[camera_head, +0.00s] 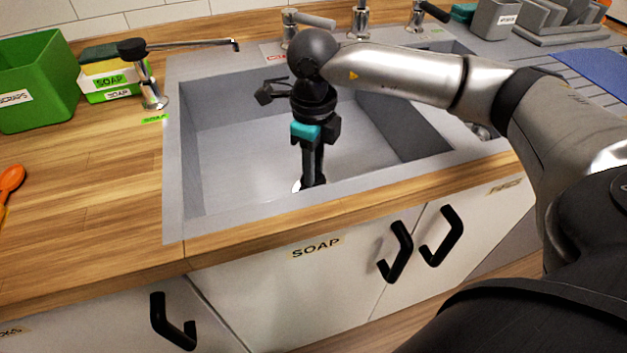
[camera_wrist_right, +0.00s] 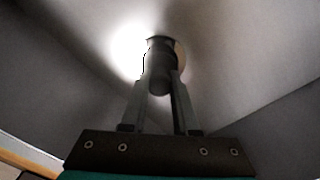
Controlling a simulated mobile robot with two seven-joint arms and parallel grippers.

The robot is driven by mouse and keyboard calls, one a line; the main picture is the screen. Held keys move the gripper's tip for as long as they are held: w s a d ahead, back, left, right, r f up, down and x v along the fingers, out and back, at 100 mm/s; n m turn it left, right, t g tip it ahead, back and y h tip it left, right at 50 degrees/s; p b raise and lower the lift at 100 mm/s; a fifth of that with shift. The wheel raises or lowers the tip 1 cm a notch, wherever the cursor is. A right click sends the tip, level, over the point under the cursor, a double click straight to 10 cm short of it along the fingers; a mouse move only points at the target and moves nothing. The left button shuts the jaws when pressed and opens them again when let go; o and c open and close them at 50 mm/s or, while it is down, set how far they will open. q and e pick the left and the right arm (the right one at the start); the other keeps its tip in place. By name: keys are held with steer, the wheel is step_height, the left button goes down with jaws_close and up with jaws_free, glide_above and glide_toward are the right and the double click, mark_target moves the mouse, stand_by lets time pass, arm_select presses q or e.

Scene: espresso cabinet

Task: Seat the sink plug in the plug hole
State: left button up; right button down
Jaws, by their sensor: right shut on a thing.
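My right gripper (camera_head: 313,180) reaches down into the large grey sink basin (camera_head: 240,150), near its front wall. In the right wrist view its two fingers (camera_wrist_right: 160,88) are closed on a dark cylindrical piece, the sink plug (camera_wrist_right: 160,72). The plug's far end is close to the basin floor, where a dark and tan curved edge shows, perhaps the plug hole's rim (camera_wrist_right: 181,56). I cannot tell whether the plug is in the hole or above it. In the head view the gripper hides most of the plug and the hole. My left gripper is not in view.
More taps (camera_head: 290,30) are behind. The basin floor around the gripper looks clear.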

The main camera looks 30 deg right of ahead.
step_height(320, 180, down, 2)
steer(key=shift+f+b, duration=0.2)
steer(key=shift+b, duration=0.15)
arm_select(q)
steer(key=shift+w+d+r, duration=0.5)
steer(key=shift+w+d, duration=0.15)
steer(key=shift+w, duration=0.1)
arm_select(e)
steer(key=shift+f, duration=0.55)
steer(key=shift+f, duration=0.15)
steer(key=c, duration=0.7)
jaws_free()
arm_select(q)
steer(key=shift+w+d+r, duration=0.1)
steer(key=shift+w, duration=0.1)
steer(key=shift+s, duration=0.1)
arm_select(e)
steer(key=shift+r, duration=0.2)
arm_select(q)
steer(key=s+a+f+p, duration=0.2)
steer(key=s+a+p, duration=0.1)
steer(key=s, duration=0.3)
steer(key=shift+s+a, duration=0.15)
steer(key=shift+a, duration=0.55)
arm_select(e)
step_height(320, 180, up, 12)
